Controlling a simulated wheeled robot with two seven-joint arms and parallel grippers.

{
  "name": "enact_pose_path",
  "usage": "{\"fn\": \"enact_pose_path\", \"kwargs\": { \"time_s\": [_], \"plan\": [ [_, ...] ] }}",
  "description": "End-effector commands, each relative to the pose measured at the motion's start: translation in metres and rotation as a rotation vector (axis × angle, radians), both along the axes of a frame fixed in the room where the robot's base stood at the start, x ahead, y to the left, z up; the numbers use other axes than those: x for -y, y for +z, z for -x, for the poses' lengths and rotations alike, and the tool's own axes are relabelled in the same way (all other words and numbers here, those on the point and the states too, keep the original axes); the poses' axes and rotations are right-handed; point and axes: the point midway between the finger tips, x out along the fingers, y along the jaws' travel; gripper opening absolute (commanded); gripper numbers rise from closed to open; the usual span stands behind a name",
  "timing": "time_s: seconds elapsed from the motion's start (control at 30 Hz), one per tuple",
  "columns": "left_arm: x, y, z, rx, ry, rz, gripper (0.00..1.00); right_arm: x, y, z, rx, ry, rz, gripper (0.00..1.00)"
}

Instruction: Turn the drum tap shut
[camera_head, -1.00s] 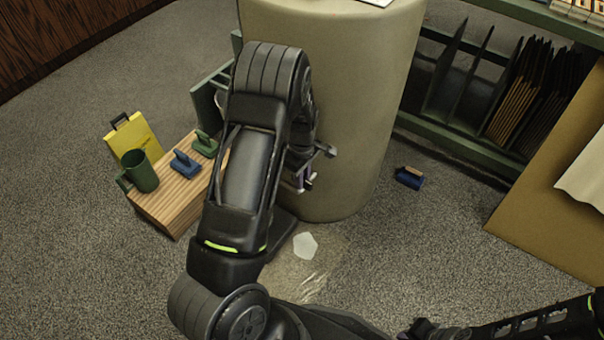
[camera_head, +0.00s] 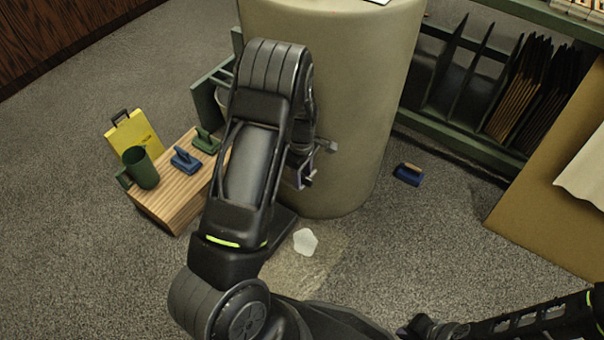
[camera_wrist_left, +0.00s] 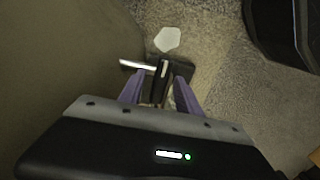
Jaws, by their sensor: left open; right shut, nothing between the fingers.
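The large beige drum (camera_head: 350,90) stands behind my left arm. Its tap (camera_head: 328,146) shows as a small grey part low on the drum's side, mostly hidden by my wrist. In the left wrist view the tap has a dark body (camera_wrist_left: 161,76) and a pale lever (camera_wrist_left: 134,65) pointing left. My left gripper (camera_head: 304,177) is at the tap. Its purple fingers (camera_wrist_left: 160,90) are open on either side of the dark body; I cannot tell whether they touch it.
A pale flat patch (camera_head: 305,241) lies on the floor below the tap. A blue brush (camera_head: 408,174) lies right of the drum. A green rack (camera_head: 465,140) stands behind.

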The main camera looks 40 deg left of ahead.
Motion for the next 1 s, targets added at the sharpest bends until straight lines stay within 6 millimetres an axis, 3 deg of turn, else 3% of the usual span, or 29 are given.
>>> {"fn": "enact_pose_path", "kwargs": {
  "time_s": [0.27,0.7,1.0],
  "plan": [
    [0.0,0.007,0.0,0.001,-0.001,0.0,0.4,0.0,0.003,0.0,-0.001,0.0,0.0,0.0],
    [0.001,0.071,0.0,0.001,-0.002,0.001,0.4,-0.006,0.025,0.006,-0.01,0.014,-0.01,0.0],
    [0.0,0.078,0.0,-0.001,0.0,0.0,0.4,-0.007,0.025,0.007,-0.012,0.016,-0.01,0.0]
  ]
}}
